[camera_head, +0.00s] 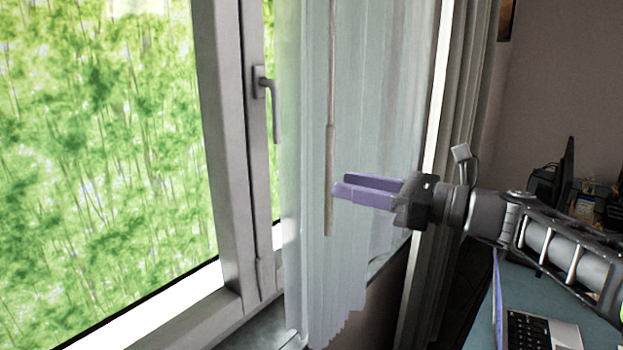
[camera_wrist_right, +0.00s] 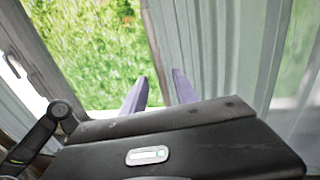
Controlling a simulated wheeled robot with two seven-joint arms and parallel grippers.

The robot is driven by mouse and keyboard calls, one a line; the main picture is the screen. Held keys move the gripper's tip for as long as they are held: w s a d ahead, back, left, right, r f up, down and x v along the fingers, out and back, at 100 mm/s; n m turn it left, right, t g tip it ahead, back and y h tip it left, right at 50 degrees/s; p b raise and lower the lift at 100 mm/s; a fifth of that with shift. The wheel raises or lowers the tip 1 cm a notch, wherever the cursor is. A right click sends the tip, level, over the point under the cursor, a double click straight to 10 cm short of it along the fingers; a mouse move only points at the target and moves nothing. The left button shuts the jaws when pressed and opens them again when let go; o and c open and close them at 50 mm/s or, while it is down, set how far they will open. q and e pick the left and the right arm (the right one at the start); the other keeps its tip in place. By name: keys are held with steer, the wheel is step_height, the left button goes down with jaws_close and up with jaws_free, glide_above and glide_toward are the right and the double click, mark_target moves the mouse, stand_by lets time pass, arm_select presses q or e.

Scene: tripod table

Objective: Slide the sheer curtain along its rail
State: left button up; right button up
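The sheer curtain (camera_head: 385,85) hangs in pale, bunched folds to the right of the window handle in the head view. My right gripper (camera_head: 340,185) comes in from the right with two purple fingers. Their tips are beside the wand in the picture; I cannot tell whether they touch it. The rail is out of view. My left gripper is not in view.
The window frame (camera_head: 225,150) and its handle (camera_head: 265,85) stand left of the curtain, with greenery outside. A heavier drape (camera_head: 462,100) hangs to the right. A desk with a laptop (camera_head: 535,330) is below my right arm.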

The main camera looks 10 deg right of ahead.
steer(key=shift+w, duration=0.1)
steer(key=p+x, duration=0.1)
steer(key=x, duration=0.6)
steer(key=shift+w+a, duration=0.25)
steer(key=shift+a, duration=0.05)
jaws_close()
stand_by(1.2)
